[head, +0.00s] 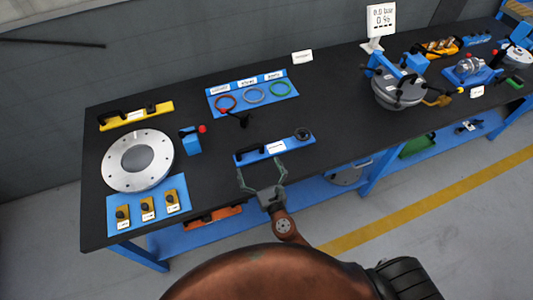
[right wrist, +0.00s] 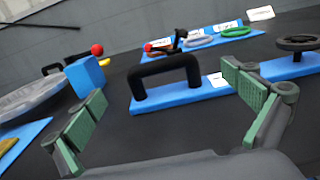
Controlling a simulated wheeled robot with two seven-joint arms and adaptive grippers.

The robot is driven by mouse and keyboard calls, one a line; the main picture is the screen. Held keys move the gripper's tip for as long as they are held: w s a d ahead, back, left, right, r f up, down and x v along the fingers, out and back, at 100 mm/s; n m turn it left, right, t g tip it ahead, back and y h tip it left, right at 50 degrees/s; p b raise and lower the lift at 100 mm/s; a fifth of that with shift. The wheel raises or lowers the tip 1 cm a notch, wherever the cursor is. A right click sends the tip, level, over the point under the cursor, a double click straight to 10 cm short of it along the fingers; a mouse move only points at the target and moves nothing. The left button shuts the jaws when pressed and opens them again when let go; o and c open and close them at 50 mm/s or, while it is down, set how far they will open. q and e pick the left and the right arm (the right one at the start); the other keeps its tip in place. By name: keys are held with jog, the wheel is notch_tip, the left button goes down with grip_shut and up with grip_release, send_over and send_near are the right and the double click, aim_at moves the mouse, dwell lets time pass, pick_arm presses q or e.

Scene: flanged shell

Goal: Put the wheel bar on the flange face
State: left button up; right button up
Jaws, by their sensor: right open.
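The wheel bar is a blue bar (head: 262,153) with a black handle at its left and a dark handwheel (head: 303,134) at its right end. It lies on the black bench top near the front edge. In the right wrist view its black handle (right wrist: 165,66) stands between my fingers, farther out. My right gripper (head: 261,171) is open and empty, just in front of the bar and apart from it. The likely flange face, a grey ring (head: 113,166) with bolt holes, lies at the bench's left; its edge shows in the right wrist view (right wrist: 40,95). My left gripper is not in view.
A blue block with a red knob (head: 192,143) stands between ring and bar. A yellow bar (head: 136,116) lies behind the ring; a blue mat (head: 148,190) with yellow pieces lies in front. A blue tray with coloured rings (head: 252,85) is behind the wheel bar. A grey vessel (head: 400,96) stands right.

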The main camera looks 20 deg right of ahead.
aim_at(250, 147)
jog(key=shift+w+r, duration=0.2)
jog(key=shift+w, duration=0.7)
jog(key=w, duration=0.7)
jog(key=shift+a+f, duration=0.1)
jog(key=shift+a, duration=0.1)
jog(key=shift+c, duration=0.7)
jog(key=c, duration=1.7)
jog(key=shift+c, duration=0.2)
